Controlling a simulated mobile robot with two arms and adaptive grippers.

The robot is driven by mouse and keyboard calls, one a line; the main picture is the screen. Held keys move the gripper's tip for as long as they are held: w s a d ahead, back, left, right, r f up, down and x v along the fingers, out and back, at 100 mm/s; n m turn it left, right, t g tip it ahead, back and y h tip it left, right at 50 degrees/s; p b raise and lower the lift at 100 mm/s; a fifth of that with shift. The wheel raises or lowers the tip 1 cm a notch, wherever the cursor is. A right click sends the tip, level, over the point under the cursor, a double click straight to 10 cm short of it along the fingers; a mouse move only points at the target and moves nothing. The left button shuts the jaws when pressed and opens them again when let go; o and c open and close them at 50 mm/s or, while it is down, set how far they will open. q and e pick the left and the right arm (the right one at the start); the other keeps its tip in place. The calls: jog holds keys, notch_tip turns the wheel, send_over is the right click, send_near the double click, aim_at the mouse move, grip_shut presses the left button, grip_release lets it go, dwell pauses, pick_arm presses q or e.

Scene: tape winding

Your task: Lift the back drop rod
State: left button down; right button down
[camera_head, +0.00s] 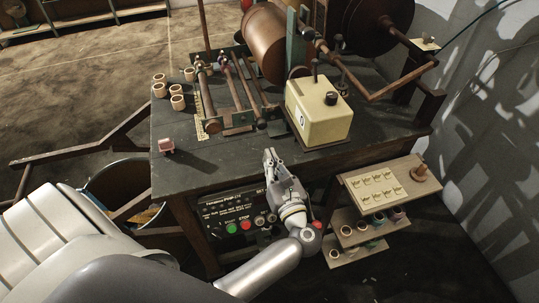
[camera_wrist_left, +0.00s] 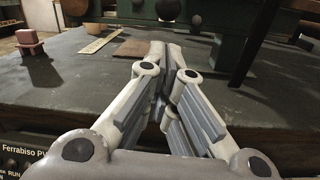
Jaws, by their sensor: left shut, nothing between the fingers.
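Several long, slim rods (camera_head: 237,88) lie side by side in the machine on the dark table, left of the cream box. I cannot tell which of them is the back drop rod. My left gripper (camera_head: 270,156) is at the table's front edge, nearer to me than the rods and apart from them. Its fingers are together and empty; they point forward over the table, and in the left wrist view the fingertips (camera_wrist_left: 160,48) meet. My right gripper is not in view.
A cream box (camera_head: 318,112) with a black knob stands right of the rods. A pink block (camera_head: 166,146) and several small cups (camera_head: 177,102) are on the table's left. A control panel (camera_head: 233,213) is below the front edge. Shelves (camera_head: 350,192) stand at the right.

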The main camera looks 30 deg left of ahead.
pick_arm(q)
jog(key=p+x, duration=0.1)
jog(key=x, duration=0.5)
jog(key=shift+w+a+r+p, duration=0.1)
jog(key=shift+a+r+p, duration=0.05)
jog(key=shift+p, duration=0.15)
jog(key=shift+w+a, duration=0.45)
jog(key=shift+a, duration=0.15)
